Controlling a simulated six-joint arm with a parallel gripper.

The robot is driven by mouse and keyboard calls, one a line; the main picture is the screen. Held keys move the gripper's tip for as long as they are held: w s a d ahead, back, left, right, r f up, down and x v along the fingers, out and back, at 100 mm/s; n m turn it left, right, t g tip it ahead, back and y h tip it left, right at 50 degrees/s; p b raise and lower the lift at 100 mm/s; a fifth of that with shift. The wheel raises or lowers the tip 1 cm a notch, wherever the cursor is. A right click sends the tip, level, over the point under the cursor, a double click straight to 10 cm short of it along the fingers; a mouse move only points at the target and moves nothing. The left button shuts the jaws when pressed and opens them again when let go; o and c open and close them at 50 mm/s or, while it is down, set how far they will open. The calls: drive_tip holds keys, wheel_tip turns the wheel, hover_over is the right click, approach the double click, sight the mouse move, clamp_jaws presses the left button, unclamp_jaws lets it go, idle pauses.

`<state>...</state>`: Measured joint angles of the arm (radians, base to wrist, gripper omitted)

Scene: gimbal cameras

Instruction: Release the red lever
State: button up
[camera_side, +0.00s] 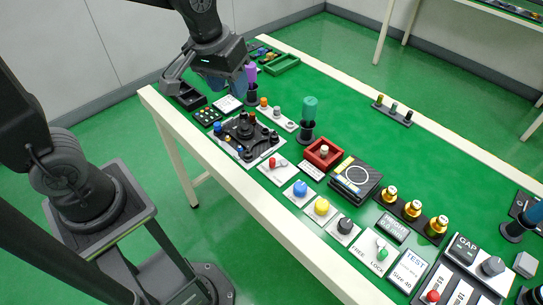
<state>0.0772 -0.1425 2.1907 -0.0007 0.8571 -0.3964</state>
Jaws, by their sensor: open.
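The red lever (272,162) is small, with a red knob and a pale arm, on a white square plate (278,174) near the table's front edge, left of centre. Its exact angle is too small to tell. My gripper (207,86) is at the upper left, above the table's far-left end. Its fingers are spread apart, and I see nothing held. It is well to the left of the red lever and apart from it. A bluish shape shows by the right finger, and I cannot tell what it is.
A dark knob panel (246,137) lies between my gripper and the lever. A teal-topped upright tool (309,112) and a purple one (251,76) stand up behind. Right of the lever are a red box (323,154), coloured knobs (301,188) and a green-knobbed FREE/LOCK lever (382,252).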

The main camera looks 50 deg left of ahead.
sight(272, 159)
drive_tip(key=w+d+f+n+g, duration=0.35)
drive_tip(key=w+f, duration=0.45)
drive_tip(key=f, duration=0.4)
drive_tip(key=shift+t, duration=0.35)
wheel_tip(272, 159, down, 14)
drive_tip(key=shift+w, duration=0.1)
drive_tip(key=shift+c, duration=0.2)
clamp_jaws()
